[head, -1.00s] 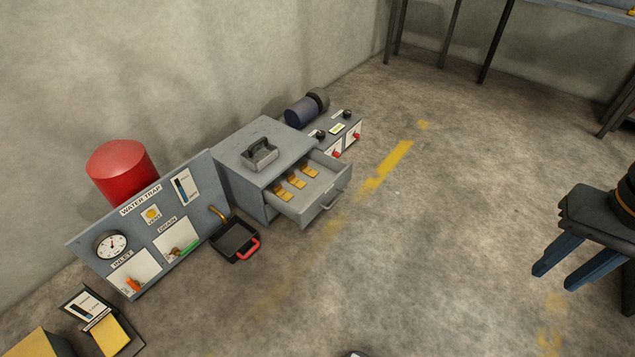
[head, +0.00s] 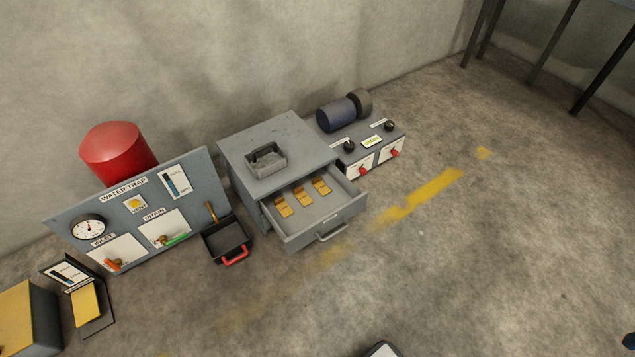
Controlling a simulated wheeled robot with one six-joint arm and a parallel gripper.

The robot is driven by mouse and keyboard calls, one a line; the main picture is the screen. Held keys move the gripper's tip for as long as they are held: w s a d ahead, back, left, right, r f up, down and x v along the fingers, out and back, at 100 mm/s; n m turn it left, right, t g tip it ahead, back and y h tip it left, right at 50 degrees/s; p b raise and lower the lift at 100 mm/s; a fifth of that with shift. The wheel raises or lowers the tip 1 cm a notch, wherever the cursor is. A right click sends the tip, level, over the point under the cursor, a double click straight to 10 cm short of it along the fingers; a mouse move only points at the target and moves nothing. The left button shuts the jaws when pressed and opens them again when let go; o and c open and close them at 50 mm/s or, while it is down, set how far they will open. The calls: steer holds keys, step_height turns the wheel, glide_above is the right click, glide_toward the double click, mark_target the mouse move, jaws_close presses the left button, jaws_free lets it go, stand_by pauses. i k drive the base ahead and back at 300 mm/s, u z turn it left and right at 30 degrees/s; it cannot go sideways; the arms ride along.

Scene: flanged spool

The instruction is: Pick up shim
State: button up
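Three flat brass-yellow pieces, which look like shims, lie in a row in the open drawer (head: 318,228) of a grey cabinet. They are the left shim (head: 283,206), the middle shim (head: 302,196) and the right shim (head: 321,186). They are apart from one another, and nothing covers them. Only a small dark blue bit, apparently a fingertip of my gripper (head: 630,341), shows at the lower right edge. It is far from the drawer. The rest of the gripper is out of frame, so its opening cannot be seen.
A small grey open box (head: 266,160) sits on the cabinet top. A black pan with red handle (head: 228,240) stands left of the drawer, by the water trap panel (head: 150,205). A control box with a motor (head: 338,114) stands right. The floor in front is clear.

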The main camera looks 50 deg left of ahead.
mark_target(299, 192)
steer(key=u, duration=0.35)
steer(key=i, duration=0.9)
steer(key=u, duration=1.45)
steer(key=i, duration=0.65)
steer(key=u, duration=0.6)
